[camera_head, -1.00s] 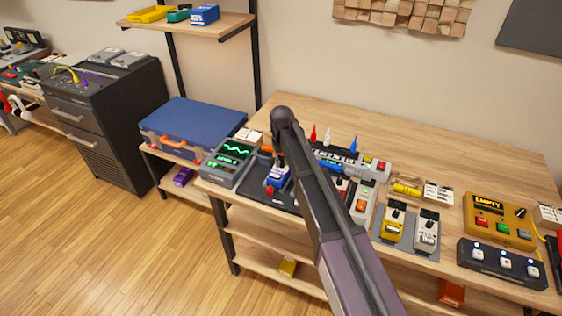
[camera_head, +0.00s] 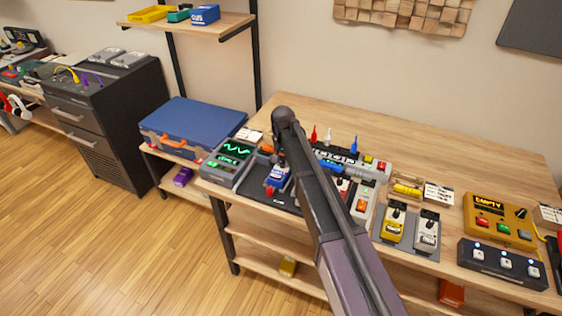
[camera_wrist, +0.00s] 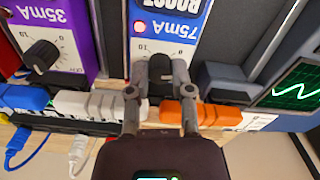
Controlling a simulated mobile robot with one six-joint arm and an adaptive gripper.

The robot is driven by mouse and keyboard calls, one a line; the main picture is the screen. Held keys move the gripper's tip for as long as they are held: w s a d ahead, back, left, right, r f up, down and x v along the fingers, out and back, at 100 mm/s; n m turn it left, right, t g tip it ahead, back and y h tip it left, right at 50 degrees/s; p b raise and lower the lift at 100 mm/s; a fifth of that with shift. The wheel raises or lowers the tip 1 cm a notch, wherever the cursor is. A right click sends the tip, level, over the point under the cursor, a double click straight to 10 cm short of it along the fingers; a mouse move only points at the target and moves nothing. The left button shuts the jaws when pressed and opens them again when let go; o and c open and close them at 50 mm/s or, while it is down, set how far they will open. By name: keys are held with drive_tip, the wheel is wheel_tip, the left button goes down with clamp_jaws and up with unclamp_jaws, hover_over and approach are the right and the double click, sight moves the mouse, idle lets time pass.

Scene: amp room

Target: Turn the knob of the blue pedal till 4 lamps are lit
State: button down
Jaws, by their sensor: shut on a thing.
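The blue pedal (camera_head: 278,176) stands on a dark board on the bench, left of my arm in the head view. In the wrist view the blue pedal (camera_wrist: 174,32) is labelled 75mA, and its dark knob (camera_wrist: 159,68) sits between my fingertips. My gripper (camera_wrist: 160,78) is shut on that knob, with one finger on each side. In the head view the arm hides most of the gripper and the knob. A grey unit (camera_head: 229,161) left of the pedal has a green wave screen and small green display. I cannot count lit lamps.
A purple pedal (camera_wrist: 48,30) with its own knob is close on the left in the wrist view. White (camera_wrist: 88,104) and orange (camera_wrist: 207,113) plugs lie close to the fingers. Yellow (camera_head: 395,227) and white (camera_head: 427,233) pedals stand right of my arm.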

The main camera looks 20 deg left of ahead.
drive_tip(key=m, duration=0.4)
drive_tip(key=shift+m, duration=0.4)
drive_tip(key=c, duration=0.8)
unclamp_jaws()
drive_tip(key=shift+r, duration=0.1)
